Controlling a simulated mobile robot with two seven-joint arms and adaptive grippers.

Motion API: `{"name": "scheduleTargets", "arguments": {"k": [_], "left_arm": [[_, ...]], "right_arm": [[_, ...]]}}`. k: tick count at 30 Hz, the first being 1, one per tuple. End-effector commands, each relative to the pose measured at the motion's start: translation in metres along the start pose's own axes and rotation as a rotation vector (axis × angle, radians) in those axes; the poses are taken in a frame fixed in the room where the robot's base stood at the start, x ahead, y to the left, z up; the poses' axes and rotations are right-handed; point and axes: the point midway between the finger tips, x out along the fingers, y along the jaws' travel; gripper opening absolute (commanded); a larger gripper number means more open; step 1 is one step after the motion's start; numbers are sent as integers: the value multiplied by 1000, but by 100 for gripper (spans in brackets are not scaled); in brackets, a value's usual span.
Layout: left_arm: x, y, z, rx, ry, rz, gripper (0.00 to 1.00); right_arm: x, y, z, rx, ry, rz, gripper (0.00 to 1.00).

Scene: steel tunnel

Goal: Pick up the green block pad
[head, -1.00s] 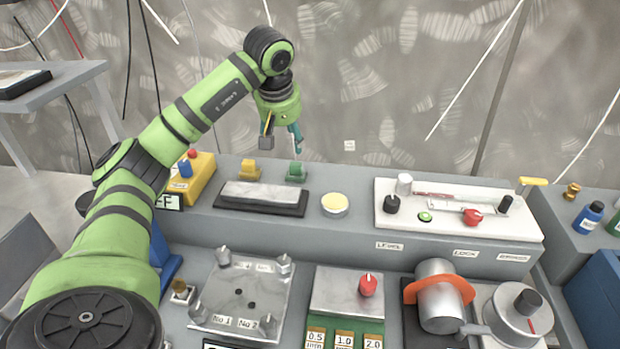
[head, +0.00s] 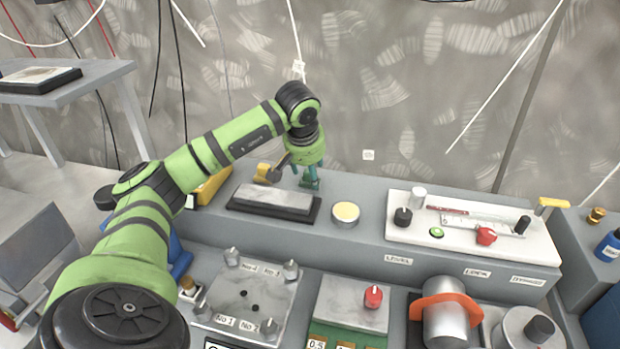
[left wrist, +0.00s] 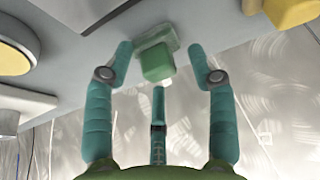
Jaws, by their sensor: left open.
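The green block pad (left wrist: 157,62) is a small green block on a flat green base, sitting on the grey ledge. In the left wrist view it lies between the tips of my left gripper (left wrist: 160,52), which is open, with a visible space on each side of the block. In the head view the left gripper (head: 293,176) is low over the ledge at the pad, and its fingers largely hide the pad. My right gripper is not in view.
In front are a pale stone slab on a black base (head: 273,200) and a round yellow-topped disc (head: 345,213). A white panel with knobs (head: 470,228) lies to the right.

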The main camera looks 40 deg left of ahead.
Motion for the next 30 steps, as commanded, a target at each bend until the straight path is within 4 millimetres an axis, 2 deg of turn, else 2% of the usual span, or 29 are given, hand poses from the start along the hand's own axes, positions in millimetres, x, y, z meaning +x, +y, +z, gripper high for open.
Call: {"name": "scheduleTargets", "arguments": {"k": [3,4,6,7,8,22,26,30], "left_arm": [[0,0,0,0,0,0,57],[0,0,0,0,0,0,49],[0,0,0,0,0,0,21],[0,0,0,0,0,0,12],[0,0,0,0,0,0,10],[-3,0,-1,-1,-2,-1,10],[-13,0,-6,-2,2,1,9],[-34,0,-15,-3,4,2,9]], "right_arm": [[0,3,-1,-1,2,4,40],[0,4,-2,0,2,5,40],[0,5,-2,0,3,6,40],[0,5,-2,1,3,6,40],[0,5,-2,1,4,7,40],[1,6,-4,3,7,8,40],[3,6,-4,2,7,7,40],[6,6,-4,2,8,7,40]]}}
